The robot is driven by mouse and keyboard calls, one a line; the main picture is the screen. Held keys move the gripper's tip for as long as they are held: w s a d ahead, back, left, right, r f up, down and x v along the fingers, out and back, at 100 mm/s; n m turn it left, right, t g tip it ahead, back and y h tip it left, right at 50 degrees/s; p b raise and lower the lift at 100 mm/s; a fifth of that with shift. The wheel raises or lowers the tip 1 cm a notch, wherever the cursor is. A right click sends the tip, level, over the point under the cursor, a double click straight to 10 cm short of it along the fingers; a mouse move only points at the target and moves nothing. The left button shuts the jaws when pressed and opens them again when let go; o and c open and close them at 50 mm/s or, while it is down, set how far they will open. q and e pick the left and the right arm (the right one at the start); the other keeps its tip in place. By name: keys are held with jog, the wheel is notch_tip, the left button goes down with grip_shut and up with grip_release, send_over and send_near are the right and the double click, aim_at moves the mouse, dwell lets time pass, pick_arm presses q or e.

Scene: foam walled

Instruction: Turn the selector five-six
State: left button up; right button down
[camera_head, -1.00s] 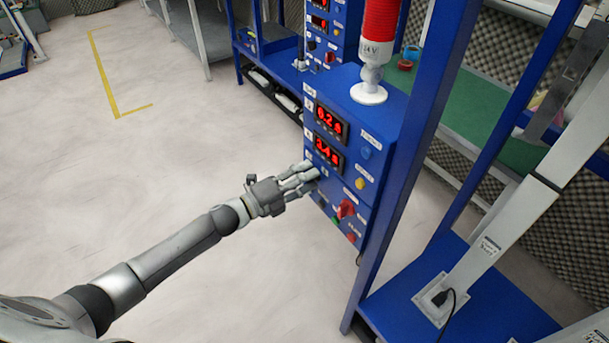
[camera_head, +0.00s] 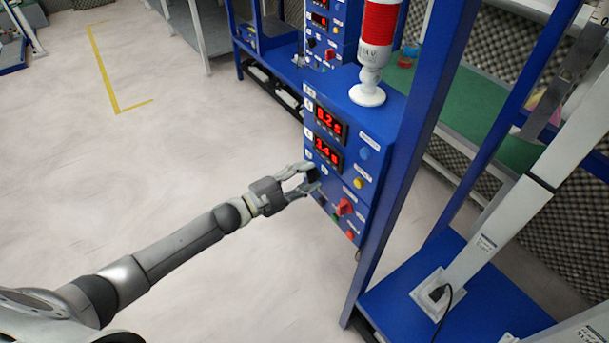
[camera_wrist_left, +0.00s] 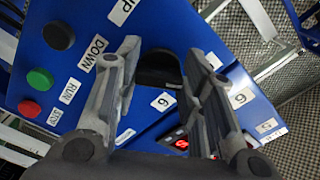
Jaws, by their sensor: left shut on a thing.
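The selector is a black knob (camera_wrist_left: 158,68) on the blue panel, with white number labels around it, several reading 6 or similar. In the head view, the blue control box (camera_head: 352,130) carries it low on its left side, where the fingers partly hide it. My left gripper (camera_head: 314,179) is at the panel with its fingers around the knob. In the left wrist view, the gripper (camera_wrist_left: 163,58) has one finger on each side of the knob, shut on it. The knob's exact pointer position is hidden. My right gripper is not in view.
Two red displays (camera_head: 328,122) sit above the selector. A red switch (camera_head: 343,207), a yellow button (camera_head: 358,183) and a blue button (camera_head: 365,153) are close by. Black, green (camera_wrist_left: 40,79) and red buttons show in the wrist view. A blue post (camera_head: 400,180) stands right; floor at left is clear.

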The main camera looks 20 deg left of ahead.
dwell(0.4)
pick_arm(q)
jog(key=o, duration=1)
jog(key=shift+s+a, duration=0.1)
jog(key=v, duration=1.2)
